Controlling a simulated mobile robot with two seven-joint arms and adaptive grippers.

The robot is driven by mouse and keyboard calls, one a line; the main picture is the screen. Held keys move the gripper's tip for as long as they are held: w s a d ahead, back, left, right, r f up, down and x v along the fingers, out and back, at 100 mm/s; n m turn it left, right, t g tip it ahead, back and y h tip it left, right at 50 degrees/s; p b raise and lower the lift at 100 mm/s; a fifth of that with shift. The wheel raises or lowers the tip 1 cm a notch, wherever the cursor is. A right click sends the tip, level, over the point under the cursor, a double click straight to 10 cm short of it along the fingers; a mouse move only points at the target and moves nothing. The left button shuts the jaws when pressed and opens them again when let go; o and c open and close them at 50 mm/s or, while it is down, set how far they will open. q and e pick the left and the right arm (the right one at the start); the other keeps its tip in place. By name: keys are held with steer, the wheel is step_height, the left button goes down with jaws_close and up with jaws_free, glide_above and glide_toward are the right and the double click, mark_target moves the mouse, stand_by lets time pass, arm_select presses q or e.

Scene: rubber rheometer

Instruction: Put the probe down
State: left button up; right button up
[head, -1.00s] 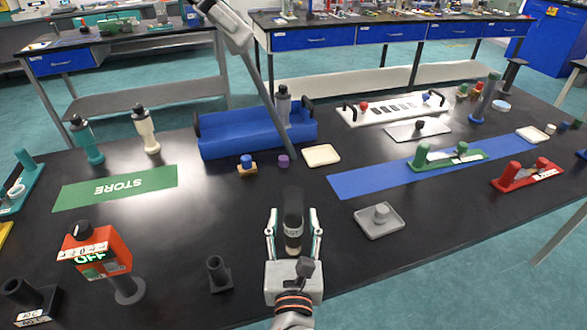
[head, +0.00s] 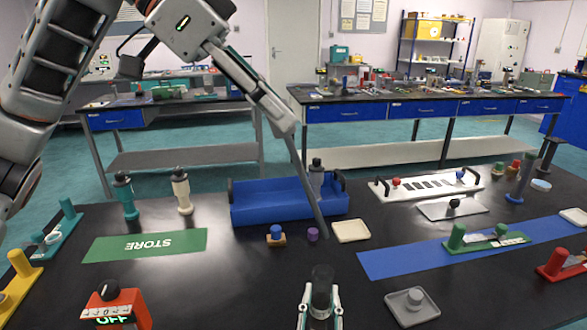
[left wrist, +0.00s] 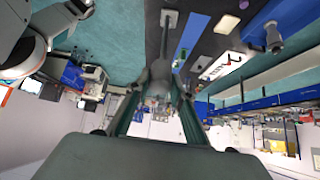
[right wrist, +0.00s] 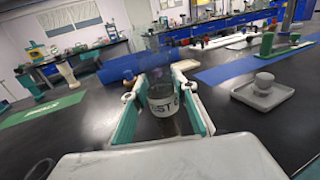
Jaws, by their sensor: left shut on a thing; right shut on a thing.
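The probe is a long grey rod (head: 308,180) that slants down to the right from my left gripper (head: 285,122). Its lower end is close to a small purple piece (head: 312,234); whether they touch is unclear. My left gripper is shut on the probe's upper end, above the front of the blue tray. In the left wrist view the probe (left wrist: 164,38) runs out between the fingers.
The blue tray (head: 265,210) is behind the probe. An orange box marked OFF (head: 125,305) stands front left.

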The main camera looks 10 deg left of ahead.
mark_target(327, 236)
arm_select(q)
steer(key=w+d+r+m+g+y, duration=0.1)
steer(key=w+d+m+g+y, duration=0.1)
steer(key=d, duration=0.6)
steer(key=shift+r+m+y, duration=0.15)
steer(key=shift+m+y, duration=0.35)
steer(key=shift+y, duration=0.3)
steer(key=shift+w+f, duration=0.1)
steer(key=shift+f, duration=11.75)
steer(key=o, duration=1.2)
steer(key=shift+a, duration=0.1)
